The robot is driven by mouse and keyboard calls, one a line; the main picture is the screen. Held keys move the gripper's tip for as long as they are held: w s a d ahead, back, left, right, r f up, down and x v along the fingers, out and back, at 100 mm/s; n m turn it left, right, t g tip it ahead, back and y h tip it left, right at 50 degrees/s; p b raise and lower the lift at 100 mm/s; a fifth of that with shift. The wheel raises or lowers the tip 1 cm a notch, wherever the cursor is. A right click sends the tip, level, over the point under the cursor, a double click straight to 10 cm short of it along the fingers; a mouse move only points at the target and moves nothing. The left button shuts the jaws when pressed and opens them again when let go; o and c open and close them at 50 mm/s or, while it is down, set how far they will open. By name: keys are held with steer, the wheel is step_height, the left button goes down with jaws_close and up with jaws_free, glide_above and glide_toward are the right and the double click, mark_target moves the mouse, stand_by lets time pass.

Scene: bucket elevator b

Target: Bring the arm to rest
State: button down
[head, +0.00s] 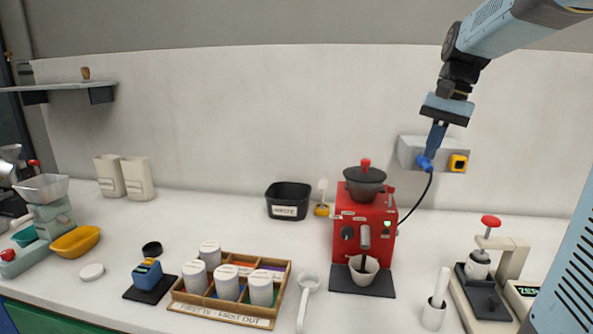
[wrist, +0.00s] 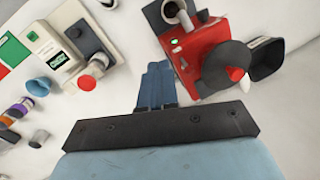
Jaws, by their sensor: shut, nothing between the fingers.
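My gripper (head: 430,160) hangs from my arm at the upper right in the head view, fingers pointing down. It is shut and empty. In the head view its tips overlap the grey wall box with the blue plug and yellow switch; I cannot tell the gap between them. In the wrist view my gripper's closed blue fingers (wrist: 156,82) point over the counter, beside the red machine (wrist: 195,50). In the head view the red machine (head: 348,215) stands below and to the left of my gripper.
A wooden rack (head: 222,316) with several white canisters stands at front centre. A press with a red knob (head: 490,221) stands at the right. A black bin (head: 289,194) and two beige bags (head: 138,180) stand along the back. The counter between bags and bin is clear.

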steer(key=s+a+f+n+t+h, duration=0.1)
steer(key=s+a+f+n+t, duration=0.1)
steer(key=s, duration=0.7)
steer(key=s+a+f+n+t+h, duration=0.1)
steer(key=s+a+f+n+t, duration=0.2)
steer(key=s+f, duration=0.3)
steer(key=s+a, duration=0.1)
steer(key=s, duration=0.2)
steer(key=shift+s+f+n, duration=0.3)
steer(key=shift+s+f, duration=0.05)
steer(key=shift+s, duration=0.05)
stand_by(0.6)
steer(key=w+d+r+n+g+y, duration=0.1)
steer(key=w+d, duration=0.3)
steer(key=w, duration=0.6)
steer(key=w+d+r+n+g+y, duration=0.1)
steer(key=w+d+n+g+y, duration=0.1)
steer(key=w, duration=0.8)
steer(key=w+d+r+n+g+y, duration=0.1)
steer(key=w+d+n+y, duration=0.3)
steer(key=w, duration=0.6)
steer(key=shift+w+d+n+g, duration=0.3)
steer(key=shift+d+n, duration=0.4)
steer(key=shift+d, duration=0.35)
steer(key=x, duration=1)
